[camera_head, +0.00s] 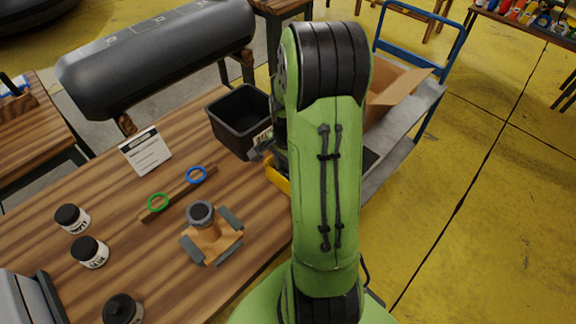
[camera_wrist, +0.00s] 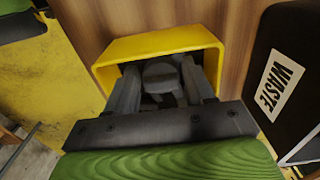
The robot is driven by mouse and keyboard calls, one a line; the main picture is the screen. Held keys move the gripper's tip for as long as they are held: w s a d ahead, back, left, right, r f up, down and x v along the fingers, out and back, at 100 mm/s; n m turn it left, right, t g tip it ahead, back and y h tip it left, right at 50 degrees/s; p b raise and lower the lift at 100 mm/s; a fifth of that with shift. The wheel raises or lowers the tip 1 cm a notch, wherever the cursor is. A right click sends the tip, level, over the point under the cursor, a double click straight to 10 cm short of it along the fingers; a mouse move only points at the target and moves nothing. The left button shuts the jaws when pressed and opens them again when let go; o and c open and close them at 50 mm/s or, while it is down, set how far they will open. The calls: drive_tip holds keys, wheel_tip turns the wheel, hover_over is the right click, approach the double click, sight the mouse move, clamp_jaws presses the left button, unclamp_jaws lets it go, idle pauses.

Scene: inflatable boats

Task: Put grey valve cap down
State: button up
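The grey valve cap (camera_wrist: 161,76) sits between the two fingers of my gripper (camera_wrist: 162,84) in the wrist view, and both fingers appear to touch its sides. The fingers reach within the rim of an open yellow box (camera_wrist: 160,46) on the wooden table. I cannot tell whether the cap touches the box's floor. In the head view, the yellow box (camera_head: 277,177) shows only in part at the table's right edge, and my green arm hides most of the gripper and the cap.
A black bin (camera_head: 238,118) labelled WASTE (camera_wrist: 281,86) stands close beside the yellow box. A wooden strip with a green ring (camera_head: 158,202) and a blue ring (camera_head: 196,175), a clamp-like fixture (camera_head: 212,238), jars (camera_head: 90,252) and a card (camera_head: 146,152) are on the table.

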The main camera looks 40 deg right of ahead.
drive_tip(key=shift+o, duration=1.4)
wheel_tip(320, 180, up, 13)
drive_tip(key=p, duration=0.4)
drive_tip(key=s+a+r+n+t+h, duration=0.1)
drive_tip(key=s+a+r+n+t, duration=0.1)
drive_tip(key=a+r+n, duration=0.75)
drive_tip(key=s+a+n+t+y, duration=0.1)
drive_tip(key=s+a+n+t, duration=0.2)
drive_tip(key=s+a+n, duration=0.5)
drive_tip(key=shift+s+a+r+t, duration=0.3)
drive_tip(key=shift+s+a, duration=0.25)
drive_tip(key=shift+a, duration=0.35)
